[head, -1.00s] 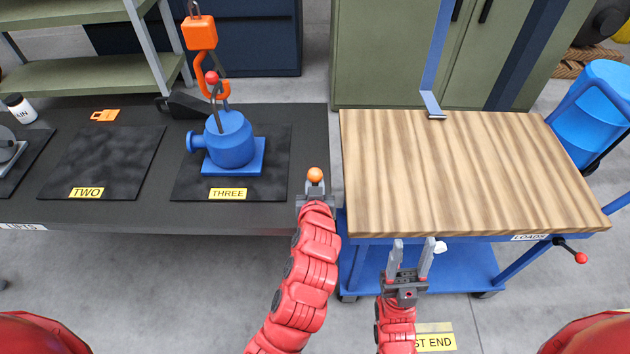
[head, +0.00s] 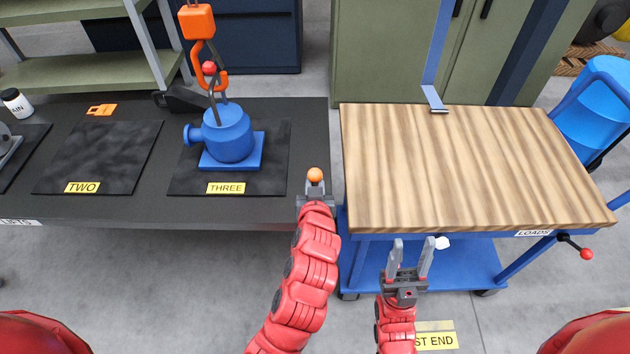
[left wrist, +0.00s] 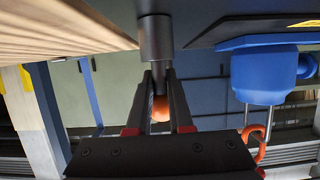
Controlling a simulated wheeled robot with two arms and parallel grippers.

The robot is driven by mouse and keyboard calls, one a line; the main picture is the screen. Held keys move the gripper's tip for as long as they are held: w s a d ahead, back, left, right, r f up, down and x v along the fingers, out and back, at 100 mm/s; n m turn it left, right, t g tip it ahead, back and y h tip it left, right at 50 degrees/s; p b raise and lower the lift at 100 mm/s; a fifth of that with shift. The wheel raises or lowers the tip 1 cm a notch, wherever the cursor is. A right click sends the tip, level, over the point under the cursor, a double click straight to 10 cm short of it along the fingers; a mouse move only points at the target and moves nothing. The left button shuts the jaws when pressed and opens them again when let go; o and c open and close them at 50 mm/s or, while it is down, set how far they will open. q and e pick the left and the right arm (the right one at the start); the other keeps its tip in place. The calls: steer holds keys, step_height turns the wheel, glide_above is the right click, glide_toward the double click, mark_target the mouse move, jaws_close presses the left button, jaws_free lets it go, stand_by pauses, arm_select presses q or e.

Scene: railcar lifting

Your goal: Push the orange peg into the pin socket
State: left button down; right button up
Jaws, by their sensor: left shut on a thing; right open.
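My left gripper (head: 315,190) is shut on the orange peg (head: 315,175), whose round orange head shows above the fingers, near the right end of the dark bench. In the left wrist view the orange head (left wrist: 160,108) sits between the two dark fingers. A thin grey shaft and a wider grey cylinder (left wrist: 155,38) line up beyond the fingertips. I cannot tell whether that cylinder is the pin socket or part of the peg. No pin socket is clearly seen in the head view. My right gripper (head: 410,265) is open and empty in front of the cart.
A blue valve-like body (head: 228,135) stands on pad THREE, with an orange hook (head: 220,75) above it. Pad TWO (head: 100,155) looks bare. A wood-topped blue cart (head: 470,165) stands right of the bench, past a narrow gap.

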arm_select(q)
steer(key=shift+f+b, duration=0.55)
steer(key=shift+f, duration=0.15)
steer(key=c, duration=0.7)
jaws_free()
steer(key=shift+f, duration=0.1)
steer(key=shift+c, duration=0.2)
steer(key=v, duration=0.6)
steer(key=shift+s+d+b, duration=0.1)
steer(key=shift+s+b, duration=0.15)
steer(key=shift+b, duration=0.05)
steer(key=p+v, duration=0.9)
steer(key=v, duration=0.2)
steer(key=shift+p, duration=0.35)
